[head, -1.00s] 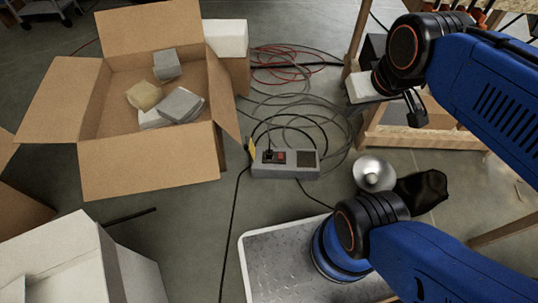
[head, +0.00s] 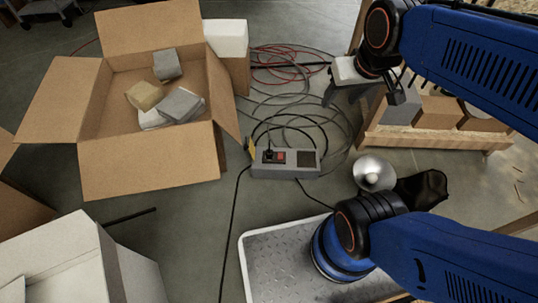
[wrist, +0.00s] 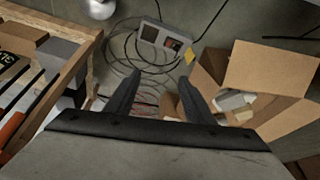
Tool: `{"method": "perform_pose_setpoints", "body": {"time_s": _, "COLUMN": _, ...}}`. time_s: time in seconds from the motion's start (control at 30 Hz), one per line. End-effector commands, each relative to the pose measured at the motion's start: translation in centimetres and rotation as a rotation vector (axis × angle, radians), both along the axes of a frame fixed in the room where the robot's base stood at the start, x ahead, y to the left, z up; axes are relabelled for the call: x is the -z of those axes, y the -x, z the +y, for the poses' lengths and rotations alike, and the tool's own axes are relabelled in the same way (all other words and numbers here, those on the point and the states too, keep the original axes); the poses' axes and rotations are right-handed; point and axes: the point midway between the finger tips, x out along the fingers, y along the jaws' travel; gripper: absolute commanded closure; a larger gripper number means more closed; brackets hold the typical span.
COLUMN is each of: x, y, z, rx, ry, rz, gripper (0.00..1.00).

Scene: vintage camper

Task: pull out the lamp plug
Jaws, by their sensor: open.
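A grey socket box (head: 305,170) lies on the floor with a red switch and a dark square panel. A black plug (head: 268,154) stands in its left part, with a cable rising from it. In the wrist view the box (wrist: 150,35) is at the top centre, and the plug is too small to make out clearly. A silver dome lamp (head: 374,173) lies right of the box; it is cut by the top edge in the wrist view (wrist: 97,8). My gripper (wrist: 160,77) is open and empty. In the head view it (head: 345,98) is beyond and right of the box, apart from it.
Coiled grey and red cables (head: 290,90) lie behind the box. An open cardboard box (head: 150,175) with blocks stands left. A wooden shelf (head: 435,139) is at right, close to my gripper. A metal-topped platform (head: 275,270) is in front. Floor left of the platform is mostly clear.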

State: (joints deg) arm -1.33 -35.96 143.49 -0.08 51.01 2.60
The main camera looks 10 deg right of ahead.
Motion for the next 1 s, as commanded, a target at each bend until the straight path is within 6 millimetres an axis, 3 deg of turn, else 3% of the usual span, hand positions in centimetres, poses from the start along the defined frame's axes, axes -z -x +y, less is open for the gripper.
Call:
{"method": "perform_pose_setpoints", "body": {"time_s": 0.47, "x": 3.5, "y": -8.1, "z": 1.4, "rx": 0.034, "ry": -0.021, "rz": 0.066, "gripper": 0.52}}
{"method": "perform_pose_setpoints", "body": {"time_s": 1.0, "x": 10.1, "y": -16.3, "z": 3.5, "rx": 0.076, "ry": -0.040, "rz": 0.136, "gripper": 0.52}}
